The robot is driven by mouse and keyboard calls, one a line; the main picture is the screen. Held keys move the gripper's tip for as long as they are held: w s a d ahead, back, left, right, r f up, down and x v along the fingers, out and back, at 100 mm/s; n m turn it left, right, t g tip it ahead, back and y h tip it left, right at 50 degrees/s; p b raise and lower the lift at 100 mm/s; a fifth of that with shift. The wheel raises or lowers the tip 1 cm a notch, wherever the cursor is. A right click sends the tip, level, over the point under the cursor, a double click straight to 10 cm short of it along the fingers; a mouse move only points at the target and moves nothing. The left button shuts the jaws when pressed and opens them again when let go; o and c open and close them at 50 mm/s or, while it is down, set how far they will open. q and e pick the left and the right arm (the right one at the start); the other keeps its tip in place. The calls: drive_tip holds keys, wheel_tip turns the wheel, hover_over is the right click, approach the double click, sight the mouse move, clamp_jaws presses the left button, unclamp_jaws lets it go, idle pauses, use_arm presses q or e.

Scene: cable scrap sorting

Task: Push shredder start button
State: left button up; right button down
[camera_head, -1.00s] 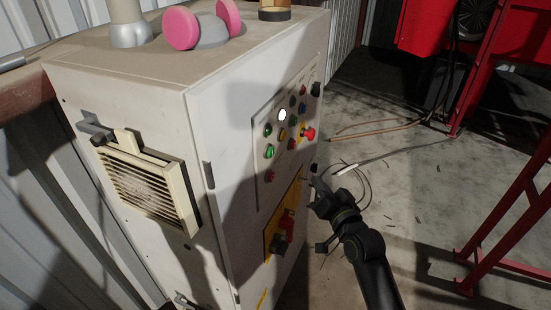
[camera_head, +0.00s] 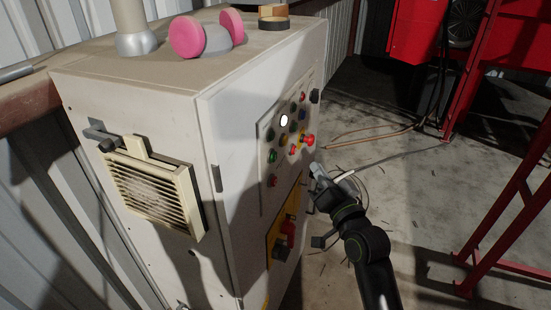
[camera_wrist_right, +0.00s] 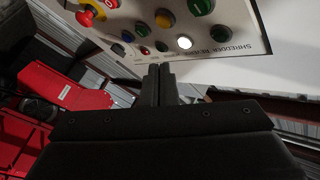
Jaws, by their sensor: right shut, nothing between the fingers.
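The control cabinet (camera_head: 140,108) carries a button panel (camera_head: 284,167) on its front face. The panel holds several green, yellow, red and dark buttons and one white lit button (camera_head: 284,121). The wrist view shows the white button (camera_wrist_right: 184,42), a yellow button (camera_wrist_right: 165,19), a green button (camera_wrist_right: 200,6) and lettering with "SHREDDER". I cannot tell which one is the start button. My right gripper (camera_head: 316,170) is shut and empty beside the panel's lower right. In the wrist view its fingertips (camera_wrist_right: 160,69) point towards the panel, apparently apart from it. My left gripper is out of view.
A red emergency-stop knob (camera_head: 309,140) sticks out at the panel's right. A red rotary switch (camera_head: 288,227) is on a yellow plate below. Pink ear muffs (camera_head: 187,37) lie on the cabinet top. Red machinery (camera_head: 413,30) stands behind; concrete floor between is mostly clear, with cables.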

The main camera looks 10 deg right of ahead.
sight(273, 157)
drive_tip(key=w+a+b, duration=0.1)
drive_tip(key=w+a, duration=0.3)
drive_tip(key=a, duration=0.2)
drive_tip(key=shift+w+a, duration=0.1)
idle(2.0)
drive_tip(key=shift+w+a, duration=0.15)
drive_tip(key=shift+a, duration=0.1)
drive_tip(key=shift+w+a, duration=0.25)
drive_tip(key=shift+a, duration=0.1)
idle(0.9)
drive_tip(key=shift+d, duration=0.1)
drive_tip(key=shift+s+d+p, duration=0.3)
drive_tip(key=shift+s+d, duration=0.2)
drive_tip(key=shift+d, duration=0.1)
